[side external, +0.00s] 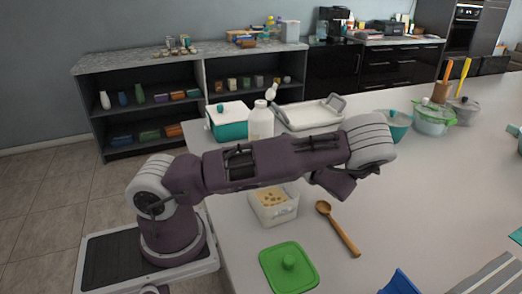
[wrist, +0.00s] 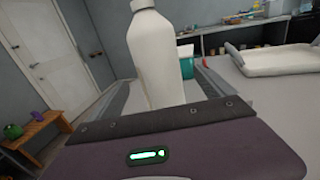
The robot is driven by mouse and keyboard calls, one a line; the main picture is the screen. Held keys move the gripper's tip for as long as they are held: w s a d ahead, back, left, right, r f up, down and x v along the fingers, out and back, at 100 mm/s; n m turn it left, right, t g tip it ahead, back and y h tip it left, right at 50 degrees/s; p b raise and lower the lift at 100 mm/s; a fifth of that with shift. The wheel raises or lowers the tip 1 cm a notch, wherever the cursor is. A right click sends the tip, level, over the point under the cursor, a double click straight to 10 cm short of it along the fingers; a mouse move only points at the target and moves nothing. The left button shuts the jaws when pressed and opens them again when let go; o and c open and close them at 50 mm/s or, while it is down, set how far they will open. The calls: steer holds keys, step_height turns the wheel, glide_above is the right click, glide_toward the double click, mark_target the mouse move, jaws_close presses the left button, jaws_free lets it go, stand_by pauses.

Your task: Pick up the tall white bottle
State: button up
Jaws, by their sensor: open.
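The tall white bottle (side external: 261,122) stands upright on the counter behind my arm in the side view, its lower part hidden by the arm. In the wrist view the bottle (wrist: 158,60) rises large just in front of my gripper (wrist: 168,78). The gripper is open, with grey fingers reaching forward on the left and right of the bottle. Its base is hidden behind the gripper's body, and I cannot tell whether the fingers touch it.
A teal-and-white box (side external: 228,121) and a white tray (side external: 309,113) stand near the bottle. A food container (side external: 273,207), wooden spoon (side external: 338,229) and green lid (side external: 289,268) lie at the front. Bowls and a teal pot (side external: 433,119) are at the right.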

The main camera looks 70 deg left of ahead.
mark_target(261, 135)
steer(key=x, duration=0.6)
steer(key=shift+s+a+r, duration=0.1)
steer(key=shift+s+a, duration=0.05)
steer(key=shift+a, duration=0.05)
jaws_close()
